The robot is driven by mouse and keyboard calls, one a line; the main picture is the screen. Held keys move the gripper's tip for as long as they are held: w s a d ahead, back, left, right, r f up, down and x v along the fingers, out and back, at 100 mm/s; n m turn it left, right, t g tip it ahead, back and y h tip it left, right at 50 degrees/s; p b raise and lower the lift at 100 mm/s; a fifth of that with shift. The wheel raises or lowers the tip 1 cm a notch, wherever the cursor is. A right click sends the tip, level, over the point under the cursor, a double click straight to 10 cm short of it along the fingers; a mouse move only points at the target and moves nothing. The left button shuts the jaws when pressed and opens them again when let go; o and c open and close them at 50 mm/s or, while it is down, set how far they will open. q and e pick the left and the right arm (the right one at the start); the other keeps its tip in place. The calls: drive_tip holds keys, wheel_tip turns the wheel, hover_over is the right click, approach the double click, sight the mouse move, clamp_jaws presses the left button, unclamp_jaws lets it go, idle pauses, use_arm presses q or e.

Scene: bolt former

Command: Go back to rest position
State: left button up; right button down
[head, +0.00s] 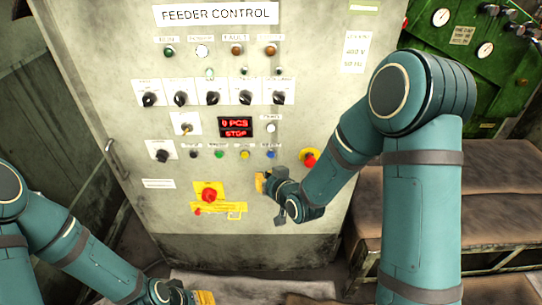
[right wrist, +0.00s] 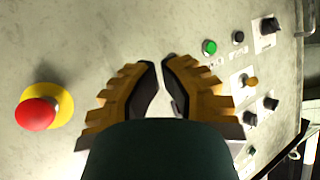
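My right gripper (head: 262,183) is in front of the lower part of the feeder control panel (head: 120,100), below the blue button (head: 270,154) and to the left of the red mushroom button with a yellow ring (head: 310,157). In the right wrist view, the yellow ridged fingers (right wrist: 162,65) have their dark tips close together with a narrow gap and nothing between them. The red mushroom button (right wrist: 36,113) is left of them. My left gripper (head: 203,297) shows only as a yellow tip at the bottom edge; its fingers are mostly cut off.
The panel carries several knobs, lamps and buttons, a red display (head: 235,127) reading "0 PCS" and "STOP", and a red stop button on yellow (head: 209,194). A handle (head: 113,155) is at the panel's left edge. Brown boxes (head: 500,215) and a green machine (head: 500,70) are on the right.

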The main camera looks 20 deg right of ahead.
idle(0.7)
drive_tip(key=s+a+f+m+g, duration=0.1)
drive_tip(key=s+a+f+g, duration=0.1)
drive_tip(key=s+f+g, duration=0.3)
drive_tip(key=s+a+f+m+g, duration=0.1)
drive_tip(key=s+a+f+g, duration=0.2)
drive_tip(key=s+f, duration=1)
drive_tip(key=s+g, duration=0.3)
drive_tip(key=s, duration=0.1)
drive_tip(key=shift+f+y, duration=0.3)
drive_tip(key=shift+f, duration=0.05)
drive_tip(key=shift+w, duration=0.1)
